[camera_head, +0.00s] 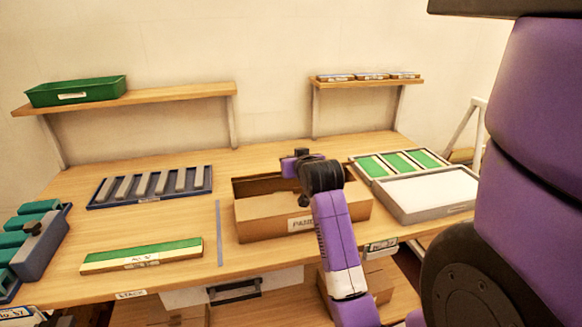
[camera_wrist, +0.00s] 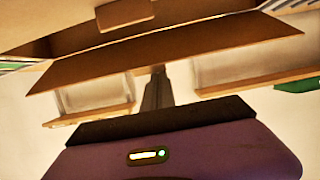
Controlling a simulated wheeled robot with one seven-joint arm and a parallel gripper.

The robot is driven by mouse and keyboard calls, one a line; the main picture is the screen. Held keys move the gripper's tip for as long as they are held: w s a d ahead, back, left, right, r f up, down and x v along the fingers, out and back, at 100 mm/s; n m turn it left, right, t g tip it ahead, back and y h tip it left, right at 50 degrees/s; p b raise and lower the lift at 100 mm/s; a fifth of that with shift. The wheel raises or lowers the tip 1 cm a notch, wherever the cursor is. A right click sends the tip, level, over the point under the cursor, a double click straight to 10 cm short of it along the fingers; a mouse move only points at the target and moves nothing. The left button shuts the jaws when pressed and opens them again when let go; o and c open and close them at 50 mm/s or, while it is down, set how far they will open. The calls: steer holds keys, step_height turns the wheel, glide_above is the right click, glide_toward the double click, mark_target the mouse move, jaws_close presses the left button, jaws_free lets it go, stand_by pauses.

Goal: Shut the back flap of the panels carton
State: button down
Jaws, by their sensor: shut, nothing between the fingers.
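The panels carton (camera_head: 262,223) is an open brown box with a white label on its front, standing mid-table. Its back flap (camera_head: 258,184) shows as a darker brown strip along the far side, partly hidden by my arm. In the wrist view a wide brown flap (camera_wrist: 100,70) slants across the upper part, with the carton beyond it. My gripper (camera_head: 302,153) is over the carton's back side, shut and empty. Its fingers (camera_wrist: 157,74) reach up to the flap's near edge in the wrist view; I cannot tell whether they touch it.
A blue tray of grey bars (camera_head: 104,202) lies left of the carton, a green-topped bar (camera_head: 142,255) at front left. A tray of green panels (camera_head: 357,166) and a white-filled tray (camera_head: 430,212) stand right. Wall shelves (camera_head: 140,97) hang behind, one carrying a green bin (camera_head: 78,92).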

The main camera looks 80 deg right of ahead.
steer(key=a+f+h+b, duration=0.1)
steer(key=b, duration=0.2)
steer(key=s+a+f+t+h+b, duration=0.1)
steer(key=f+h+b, duration=0.1)
steer(key=b, duration=0.2)
steer(key=a+f+t+h+b, duration=0.1)
steer(key=b, duration=0.2)
steer(key=shift+s+a+f+h, duration=0.15)
steer(key=shift+s+f+h, duration=0.15)
steer(key=shift+f, duration=0.05)
steer(key=shift+b, duration=0.3)
steer(key=shift+r, duration=0.1)
